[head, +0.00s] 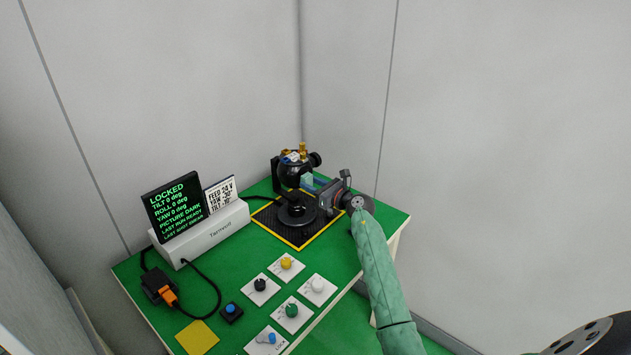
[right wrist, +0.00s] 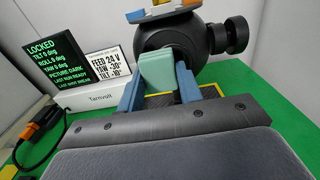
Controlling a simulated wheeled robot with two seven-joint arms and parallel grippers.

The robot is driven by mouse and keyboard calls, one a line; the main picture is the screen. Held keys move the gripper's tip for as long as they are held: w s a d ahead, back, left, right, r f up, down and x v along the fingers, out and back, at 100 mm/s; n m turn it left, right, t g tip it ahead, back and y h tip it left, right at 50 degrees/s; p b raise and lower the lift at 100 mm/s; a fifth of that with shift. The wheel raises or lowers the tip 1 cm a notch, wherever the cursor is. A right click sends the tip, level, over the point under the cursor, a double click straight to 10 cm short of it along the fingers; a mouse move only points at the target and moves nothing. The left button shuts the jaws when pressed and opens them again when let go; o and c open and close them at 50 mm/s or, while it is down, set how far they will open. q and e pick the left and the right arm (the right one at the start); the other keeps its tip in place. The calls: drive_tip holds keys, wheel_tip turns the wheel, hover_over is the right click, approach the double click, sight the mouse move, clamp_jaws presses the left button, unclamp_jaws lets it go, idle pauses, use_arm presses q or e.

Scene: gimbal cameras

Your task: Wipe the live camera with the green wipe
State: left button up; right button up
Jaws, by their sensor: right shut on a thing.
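The black ball-shaped camera (head: 292,172) sits on a dark stand at the back of the green table, with a knob on its right side and brass parts on top. It fills the upper middle of the right wrist view (right wrist: 150,40). My right gripper (head: 314,183) is beside it, its blue fingers shut on the pale green wipe (right wrist: 157,72). The wipe also shows small in the head view (head: 307,181). In the wrist view the wipe overlaps the ball's lower front; I cannot tell whether they touch. The wipe hides part of the ball. My left gripper is not in view.
A white console (head: 205,236) has a display reading LOCKED and PICTURE DARK (head: 174,207), beside a FEED 24 V card (head: 221,195). Several knobs on white plates, including a green one (head: 292,310), fill the front. A yellow square (head: 197,338) lies front left. Walls stand close behind.

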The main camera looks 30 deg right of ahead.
drive_tip(key=shift+s+a, duration=0.2)
drive_tip(key=shift+a, duration=0.3)
drive_tip(key=v, duration=0.6)
idle(0.3)
drive_tip(key=shift+d, duration=0.1)
drive_tip(key=v, duration=0.3)
idle(0.4)
idle(0.5)
